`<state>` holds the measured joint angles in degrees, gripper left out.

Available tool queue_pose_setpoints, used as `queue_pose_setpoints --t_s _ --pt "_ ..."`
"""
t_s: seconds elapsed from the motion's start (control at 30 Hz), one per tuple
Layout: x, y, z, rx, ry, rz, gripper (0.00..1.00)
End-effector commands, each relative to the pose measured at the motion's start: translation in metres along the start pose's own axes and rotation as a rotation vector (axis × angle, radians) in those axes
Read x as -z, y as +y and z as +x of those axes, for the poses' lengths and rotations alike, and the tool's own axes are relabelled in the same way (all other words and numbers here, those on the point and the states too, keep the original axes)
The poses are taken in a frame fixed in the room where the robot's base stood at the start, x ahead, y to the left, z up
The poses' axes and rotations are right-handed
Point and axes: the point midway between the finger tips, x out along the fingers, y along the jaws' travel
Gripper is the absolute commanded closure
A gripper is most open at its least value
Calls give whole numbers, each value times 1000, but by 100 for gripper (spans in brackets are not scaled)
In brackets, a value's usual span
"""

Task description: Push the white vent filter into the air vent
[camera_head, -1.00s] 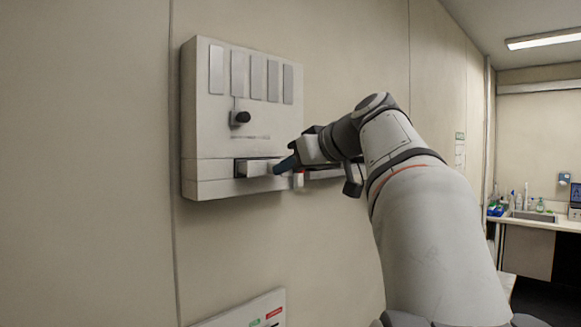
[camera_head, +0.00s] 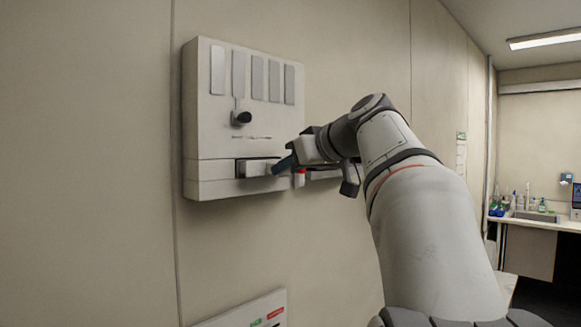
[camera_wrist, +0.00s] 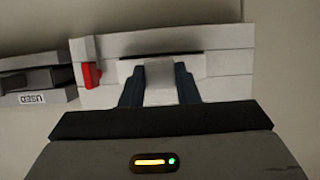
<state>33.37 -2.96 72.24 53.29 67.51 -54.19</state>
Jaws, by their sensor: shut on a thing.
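The white vent filter (camera_wrist: 160,84) is a pale block held between the two dark blue fingers of my gripper (camera_wrist: 159,92) in the wrist view. The filter (camera_head: 258,168) also shows in the head view, at the lower front of a white wall box (camera_head: 212,130). My gripper (camera_head: 284,165) is shut on it, to the right of the box's middle. A dark horizontal slot (camera_wrist: 190,55) in the box, which looks like the air vent, lies directly beyond the filter. The filter's far end is at the slot; how deep it sits inside I cannot tell.
A red part (camera_wrist: 91,74) sits on the box left of my fingers in the wrist view. A grey holder labelled "USED" (camera_wrist: 32,98) is farther left. A black knob (camera_head: 241,118) protrudes above the slot. Open wall (camera_head: 235,245) lies below the box.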

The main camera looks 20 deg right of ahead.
Motion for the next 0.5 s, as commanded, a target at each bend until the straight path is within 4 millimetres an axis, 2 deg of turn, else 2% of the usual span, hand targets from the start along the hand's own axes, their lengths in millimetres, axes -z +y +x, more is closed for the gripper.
queue_pose_setpoints --t_s 0.5 --pt "3 0 7 0 0 0 95"
